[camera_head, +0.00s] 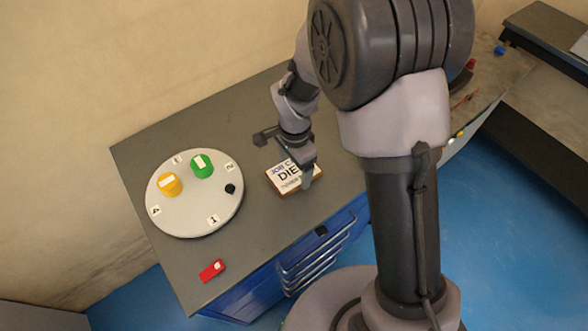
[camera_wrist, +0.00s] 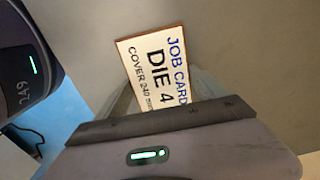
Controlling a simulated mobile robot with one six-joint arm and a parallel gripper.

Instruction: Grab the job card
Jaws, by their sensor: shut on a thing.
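The job card (camera_head: 284,178) is a white plate with a brown edge on the grey bench top. In the wrist view the card (camera_wrist: 150,65) reads "JOB CARD", "DIE 4" and "COVER 240", with its lower part hidden behind my gripper body. My gripper (camera_head: 306,178) is at the card's right side in the head view, shut on the card. I cannot tell whether the card is lifted off the bench.
A round white numbered plate (camera_head: 200,218) bears a yellow die (camera_head: 169,185), a green die (camera_head: 202,166) and a black knob (camera_head: 230,189). A red block (camera_head: 212,270) lies near the bench's front edge. Blue drawers (camera_head: 320,255) stand below. Bare bench (camera_head: 150,140) lies behind the plate.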

